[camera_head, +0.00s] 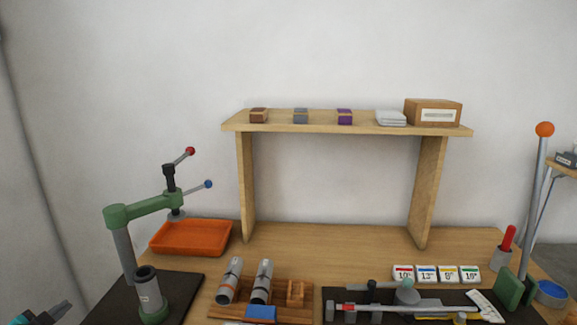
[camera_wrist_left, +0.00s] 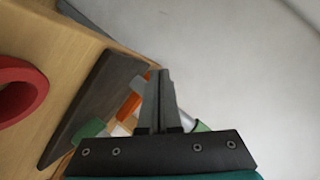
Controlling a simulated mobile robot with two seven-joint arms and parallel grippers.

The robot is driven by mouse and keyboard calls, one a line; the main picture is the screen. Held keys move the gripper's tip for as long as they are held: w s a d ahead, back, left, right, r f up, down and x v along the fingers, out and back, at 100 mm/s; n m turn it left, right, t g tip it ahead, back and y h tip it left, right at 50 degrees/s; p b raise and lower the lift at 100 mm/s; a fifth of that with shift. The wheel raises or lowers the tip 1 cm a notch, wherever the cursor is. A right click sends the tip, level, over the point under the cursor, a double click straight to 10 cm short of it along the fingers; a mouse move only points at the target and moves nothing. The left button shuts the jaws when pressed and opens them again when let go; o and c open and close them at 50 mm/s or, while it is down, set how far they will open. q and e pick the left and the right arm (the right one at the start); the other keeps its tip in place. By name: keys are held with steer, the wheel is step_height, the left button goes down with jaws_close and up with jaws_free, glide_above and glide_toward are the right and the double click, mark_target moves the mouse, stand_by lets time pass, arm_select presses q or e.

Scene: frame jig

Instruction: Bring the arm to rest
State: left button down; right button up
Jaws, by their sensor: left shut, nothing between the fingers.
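My left gripper (camera_head: 52,314) shows at the bottom left corner of the head view, low and left of the bench's dark mat. In the left wrist view its two fingers (camera_wrist_left: 165,75) lie together, shut with nothing between them. The fingertips point past the bench edge toward the pale wall, apart from any object. Most of my left arm is out of frame. My right gripper is in neither view.
A green clamp stand (camera_head: 143,209) with red and blue knobs stands nearest the left gripper, beside an orange tray (camera_head: 190,238). A wooden shelf (camera_head: 340,128) spans the bench. A red ring (camera_wrist_left: 18,92) shows at the wrist view's left. Tools crowd the front right.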

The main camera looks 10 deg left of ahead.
arm_select(q)
steer(key=s+a+f+g+y, duration=0.2)
steer(key=s+a+f+g, duration=0.55)
steer(key=s+f, duration=0.6)
steer(key=s+a+f+g+y, duration=0.15)
steer(key=s+a, duration=0.25)
steer(key=s, duration=0.6)
steer(key=s+a+f+g+y, duration=0.15)
steer(key=s+a, duration=0.25)
steer(key=s, duration=0.6)
steer(key=s+d+f+n+g+h, duration=0.1)
steer(key=s+d+f+h, duration=0.15)
steer(key=d+f, duration=0.8)
steer(key=s+d+f+n+h, duration=0.1)
steer(key=s+d+f+h, duration=0.15)
steer(key=d+f, duration=0.8)
steer(key=d+f+n+h+b, duration=0.1)
steer(key=d+f+h+b, duration=0.1)
steer(key=d, duration=1.4)
steer(key=s+d+f+n+h+b, duration=0.1)
steer(key=d+f, duration=0.4)
steer(key=d, duration=1.2)
steer(key=shift+s+d+h+b, duration=0.25)
steer(key=shift+h+b, duration=0.2)
steer(key=shift+h, duration=0.45)
steer(key=shift+g, duration=0.25)
